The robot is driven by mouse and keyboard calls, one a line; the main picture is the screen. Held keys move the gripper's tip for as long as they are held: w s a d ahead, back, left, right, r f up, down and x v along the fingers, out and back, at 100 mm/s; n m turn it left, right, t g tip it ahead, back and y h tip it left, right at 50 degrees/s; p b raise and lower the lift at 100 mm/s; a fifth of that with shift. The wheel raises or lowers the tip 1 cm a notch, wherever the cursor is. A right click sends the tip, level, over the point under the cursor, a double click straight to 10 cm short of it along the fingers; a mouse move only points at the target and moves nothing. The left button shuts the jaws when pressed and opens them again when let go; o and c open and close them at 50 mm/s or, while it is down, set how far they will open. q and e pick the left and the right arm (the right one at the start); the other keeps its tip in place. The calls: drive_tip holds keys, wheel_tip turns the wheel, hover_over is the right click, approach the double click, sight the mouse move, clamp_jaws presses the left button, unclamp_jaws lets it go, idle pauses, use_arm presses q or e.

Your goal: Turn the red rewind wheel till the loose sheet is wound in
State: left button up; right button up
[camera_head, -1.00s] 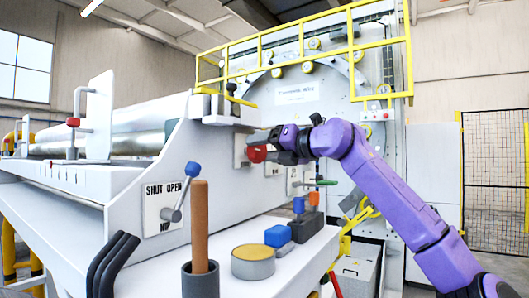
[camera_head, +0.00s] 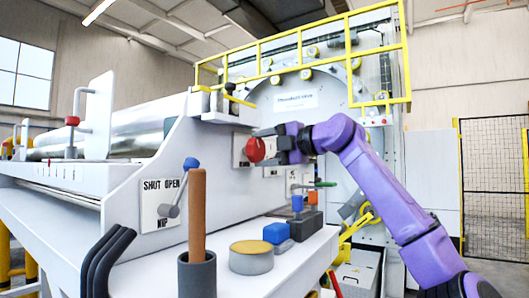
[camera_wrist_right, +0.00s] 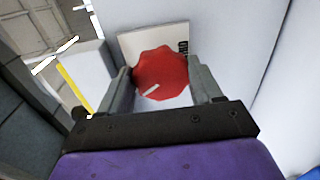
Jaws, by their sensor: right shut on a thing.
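The red rewind wheel (camera_head: 255,150) is a scalloped knob on a white plate on the machine's side wall. It also shows in the right wrist view (camera_wrist_right: 160,73), with a pale mark on its lower face. My right gripper (camera_head: 264,143) comes in from the right and is shut on the wheel. In the right wrist view my gripper (camera_wrist_right: 161,84) has one finger on each side of the wheel. I cannot make out the loose sheet with certainty. A silver roll (camera_head: 142,128) lies along the machine at the left. My left gripper is not in view.
A SHUT/OPEN nip lever with a blue knob (camera_head: 191,164) stands at the near panel. The ledge below holds a dark cup with a brown rod (camera_head: 198,220), a round tin (camera_head: 251,262) and a blue block (camera_head: 276,233). Yellow railings (camera_head: 310,45) stand above.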

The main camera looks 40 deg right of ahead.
drive_tip(key=m, duration=0.1)
drive_tip(key=m+b, duration=0.1)
drive_tip(key=m, duration=0.2)
drive_tip(key=shift+w+a+f+m+y, duration=0.1)
drive_tip(key=shift+f+m+y, duration=0.2)
drive_tip(key=shift+m+y, duration=0.1)
idle(0.5)
drive_tip(key=o, duration=1)
drive_tip(key=shift+o, duration=0.2)
drive_tip(key=shift+w+a+r, duration=0.1)
drive_tip(key=shift+s+d+b, duration=0.3)
drive_tip(key=shift+s+b, duration=0.05)
drive_tip(key=shift+s, duration=0.05)
drive_tip(key=b+v, duration=0.2)
drive_tip(key=v, duration=0.7)
drive_tip(key=shift+s, duration=0.3)
drive_tip(key=shift+r, duration=0.15)
